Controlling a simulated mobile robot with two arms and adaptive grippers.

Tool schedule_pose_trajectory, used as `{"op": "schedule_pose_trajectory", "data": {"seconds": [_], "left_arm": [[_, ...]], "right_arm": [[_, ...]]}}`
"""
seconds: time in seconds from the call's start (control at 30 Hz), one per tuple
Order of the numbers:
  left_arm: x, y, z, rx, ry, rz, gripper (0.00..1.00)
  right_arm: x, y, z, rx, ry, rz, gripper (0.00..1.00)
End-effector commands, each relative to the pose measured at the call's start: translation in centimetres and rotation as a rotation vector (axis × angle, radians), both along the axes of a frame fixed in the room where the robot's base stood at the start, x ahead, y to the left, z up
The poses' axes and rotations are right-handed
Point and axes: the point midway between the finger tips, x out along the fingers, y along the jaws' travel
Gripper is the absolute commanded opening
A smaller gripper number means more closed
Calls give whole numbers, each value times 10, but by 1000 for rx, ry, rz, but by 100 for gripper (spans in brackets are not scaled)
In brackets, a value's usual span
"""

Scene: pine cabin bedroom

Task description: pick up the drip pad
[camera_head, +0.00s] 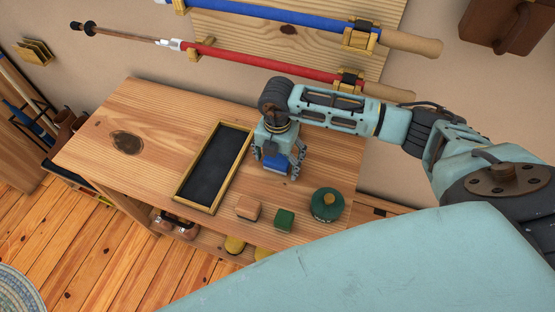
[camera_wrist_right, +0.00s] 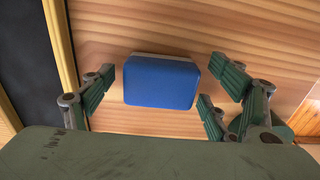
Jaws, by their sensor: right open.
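No thing is labelled as the drip pad, and I cannot tell for certain which one it is. A blue block with a pale layer (camera_wrist_right: 162,82) lies on the wooden bench top (camera_head: 95,150); in the head view this blue block (camera_head: 275,161) is partly hidden by my right gripper. My right gripper (camera_head: 279,170) is open above it, with fingers on both sides of the block and gaps showing in the wrist view. A flat black panel in a pale wooden frame (camera_head: 213,165) lies just left of the gripper. My left gripper is not in view.
A tan block (camera_head: 248,207), a green block (camera_head: 285,220) and a round dark green object (camera_head: 327,205) stand near the bench's front edge. A red rod (camera_head: 270,65) and a blue rod (camera_head: 270,17) hang on the wall behind. The bench's left part is clear.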

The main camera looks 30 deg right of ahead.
Motion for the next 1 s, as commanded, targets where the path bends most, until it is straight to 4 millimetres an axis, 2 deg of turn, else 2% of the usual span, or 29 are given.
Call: {"op": "schedule_pose_trajectory", "data": {"seconds": [0.1, 0.63, 1.0], "left_arm": [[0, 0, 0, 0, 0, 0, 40], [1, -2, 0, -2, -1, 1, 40], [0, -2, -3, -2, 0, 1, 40]], "right_arm": [[0, 0, 0, 0, 0, 0, 79], [0, 0, 0, -1, 1, 0, 32], [0, 0, 5, -1, -1, 1, 31]]}}
